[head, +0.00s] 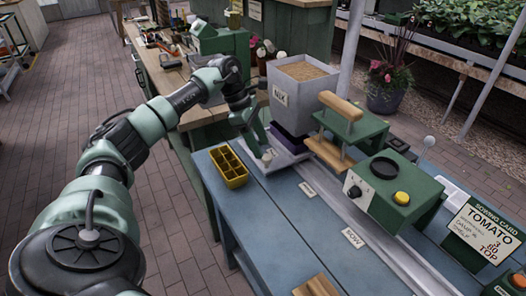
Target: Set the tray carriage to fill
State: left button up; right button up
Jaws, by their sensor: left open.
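The tray carriage (286,160) is a pale plate at the far end of a light rail (388,246), below the grey hopper (300,92) labelled MIX. A dark block shows between the plate and the hopper. A small pale upright handle (268,157) stands at the carriage's near left corner. My left gripper (262,150) reaches down at this handle with its jaws open. I cannot tell whether the fingers touch it. A label (353,237) reading SOW lies beside the rail. Another small label (308,189) lies farther back, too small to read. My right gripper is out of view.
A yellow compartment tray (229,167) sits on the blue bench (268,216) left of the carriage. A green press with wooden handle (342,106) and a green box with a yellow button (401,198) stand over the rail. A wooden piece (316,286) lies at the front.

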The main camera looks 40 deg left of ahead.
pick_arm(q)
jog(key=v, duration=0.4)
jog(key=shift+a+r, duration=0.15)
jog(key=shift+r, duration=0.1)
